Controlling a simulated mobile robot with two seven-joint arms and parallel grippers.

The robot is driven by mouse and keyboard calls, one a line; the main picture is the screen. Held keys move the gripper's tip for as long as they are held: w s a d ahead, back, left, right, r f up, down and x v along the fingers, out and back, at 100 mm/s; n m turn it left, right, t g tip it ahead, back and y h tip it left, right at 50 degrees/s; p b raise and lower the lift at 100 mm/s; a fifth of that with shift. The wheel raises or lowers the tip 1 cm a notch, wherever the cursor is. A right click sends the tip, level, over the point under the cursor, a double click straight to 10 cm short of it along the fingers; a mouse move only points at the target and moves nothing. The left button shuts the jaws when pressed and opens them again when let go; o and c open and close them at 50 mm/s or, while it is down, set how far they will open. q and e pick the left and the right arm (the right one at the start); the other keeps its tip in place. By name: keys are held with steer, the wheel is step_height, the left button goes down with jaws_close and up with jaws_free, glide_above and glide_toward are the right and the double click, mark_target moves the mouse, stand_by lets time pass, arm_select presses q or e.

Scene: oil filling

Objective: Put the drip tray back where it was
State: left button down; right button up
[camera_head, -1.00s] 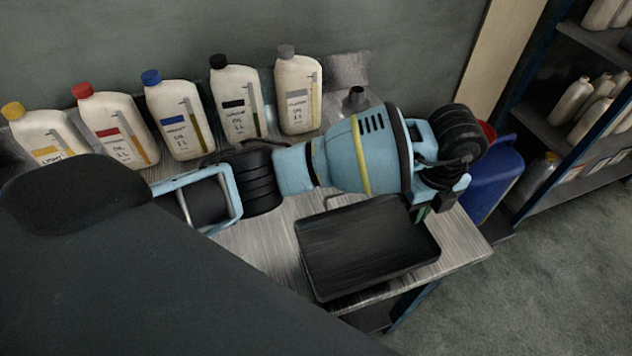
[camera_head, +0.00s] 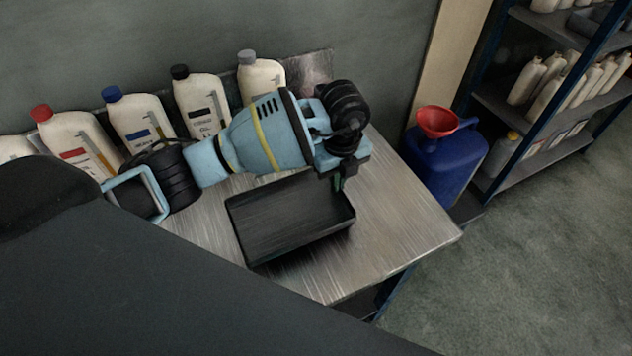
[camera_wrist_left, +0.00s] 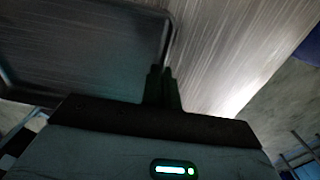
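The drip tray (camera_head: 290,222) is a shallow black rectangular tray over the metal workbench. I cannot tell whether it rests on the bench or hangs just above it. My left gripper (camera_head: 338,184) points down at the tray's right rim, its fingers together on that rim. In the left wrist view the fingers (camera_wrist_left: 161,84) are close together at the tray's edge, and part of the drip tray (camera_wrist_left: 85,45) fills the upper left. My right gripper is not in view.
The workbench (camera_head: 400,225) is bare to the right of the tray. Several oil bottles (camera_head: 200,105) stand along the back wall, behind my arm. A blue canister (camera_head: 445,165) with a red funnel (camera_head: 437,121) stands past the bench's right end, before a shelf (camera_head: 540,130) of bottles.

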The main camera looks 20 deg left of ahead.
mark_target(319, 184)
arm_select(q)
steer(key=shift+a+f, duration=0.15)
steer(key=shift+a, duration=1.65)
steer(key=f, duration=0.2)
steer(key=shift+a+f, duration=0.4)
steer(key=shift+f, duration=0.4)
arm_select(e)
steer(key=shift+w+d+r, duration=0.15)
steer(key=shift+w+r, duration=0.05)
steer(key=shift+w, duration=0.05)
arm_select(q)
steer(key=c, duration=1.7)
jaws_free()
steer(key=shift+f, duration=0.15)
